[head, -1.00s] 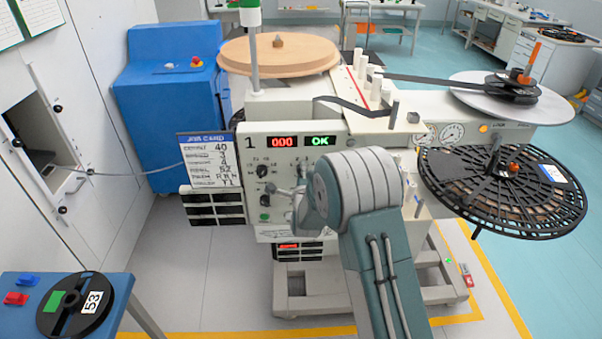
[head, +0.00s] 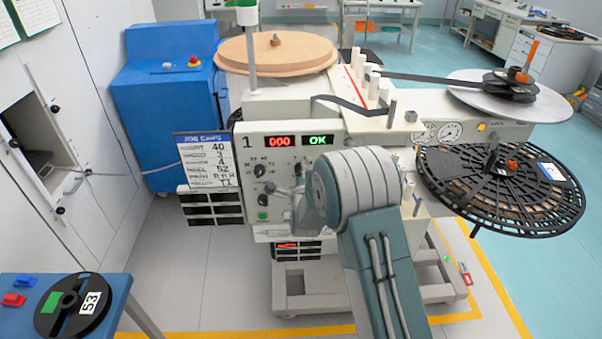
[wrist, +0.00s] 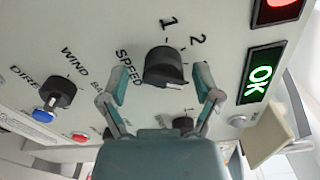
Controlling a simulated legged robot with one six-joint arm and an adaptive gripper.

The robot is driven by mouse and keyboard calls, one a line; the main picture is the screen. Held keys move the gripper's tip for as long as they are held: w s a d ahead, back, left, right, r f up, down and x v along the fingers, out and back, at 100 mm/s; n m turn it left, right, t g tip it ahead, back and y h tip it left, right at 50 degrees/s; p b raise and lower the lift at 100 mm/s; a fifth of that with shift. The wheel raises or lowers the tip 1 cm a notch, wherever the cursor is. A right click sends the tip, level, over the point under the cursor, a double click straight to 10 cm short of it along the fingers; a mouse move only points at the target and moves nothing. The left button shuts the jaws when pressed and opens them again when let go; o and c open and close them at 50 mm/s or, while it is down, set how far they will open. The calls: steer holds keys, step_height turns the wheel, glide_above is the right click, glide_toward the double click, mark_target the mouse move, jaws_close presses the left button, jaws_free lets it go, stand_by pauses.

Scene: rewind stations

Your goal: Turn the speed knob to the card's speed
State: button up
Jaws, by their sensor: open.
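The dark speed knob (wrist: 165,66) is on the pale panel beside the word SPEED, with the numbers 1 and 2 printed around it. A light mark shows at its lower edge; I cannot tell which number it is set to. My gripper (wrist: 160,72) is open, with one finger on either side of the knob. I cannot tell whether they touch it. In the head view the panel (head: 290,150) is partly covered by my arm. The job card (head: 205,162) hangs at the panel's left; its speed line appears to read 3.
A dark wind direction knob (wrist: 60,92), a blue button (wrist: 46,112) and a red button (wrist: 79,137) are left of the speed knob. The green OK display (wrist: 260,77) is at the right. A black reel (head: 500,190) sticks out on the machine's right.

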steer(key=shift+s+a, duration=0.15)
steer(key=shift+s, duration=0.05)
steer(key=s, duration=1.1)
steer(key=shift+s, duration=0.25)
